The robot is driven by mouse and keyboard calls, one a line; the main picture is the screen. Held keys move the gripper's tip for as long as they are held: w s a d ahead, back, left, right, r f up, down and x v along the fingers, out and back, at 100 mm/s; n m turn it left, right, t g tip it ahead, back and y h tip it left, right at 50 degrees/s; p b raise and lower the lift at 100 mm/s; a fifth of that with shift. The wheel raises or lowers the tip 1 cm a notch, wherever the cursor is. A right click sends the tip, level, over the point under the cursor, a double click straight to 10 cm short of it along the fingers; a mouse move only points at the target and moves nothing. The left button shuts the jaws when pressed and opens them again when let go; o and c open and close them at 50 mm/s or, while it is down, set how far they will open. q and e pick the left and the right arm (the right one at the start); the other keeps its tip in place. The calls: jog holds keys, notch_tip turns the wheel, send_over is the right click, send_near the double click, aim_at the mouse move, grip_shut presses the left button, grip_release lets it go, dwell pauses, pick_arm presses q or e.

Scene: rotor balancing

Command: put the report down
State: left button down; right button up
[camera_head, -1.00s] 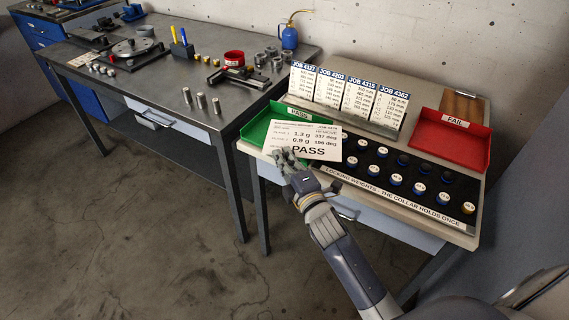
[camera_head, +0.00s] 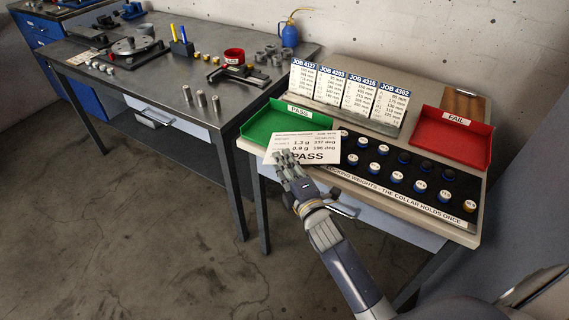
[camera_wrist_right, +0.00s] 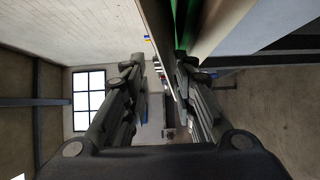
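The report (camera_head: 325,145) is a white card with printed lines and a large PASS, in the head view. It faces the camera at a tilt over the front of the green PASS tray (camera_head: 262,121), and its lower edge reaches past the bench's front edge. My right gripper (camera_head: 284,157) is at the card's lower left and appears shut on it, covering that corner. I cannot tell whether the card touches the tray. My left gripper is not in view.
A red FAIL tray (camera_head: 452,143) stands at the bench's right. Several job cards (camera_head: 345,98) stand behind, and a black rack of weights (camera_head: 400,172) lies between the trays. A grey workbench (camera_head: 160,75) with tools is at left. The green tray's visible floor is clear.

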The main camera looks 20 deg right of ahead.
jog(key=s, duration=1.2)
jog(key=shift+d+r, duration=0.25)
jog(key=shift+r, duration=0.2)
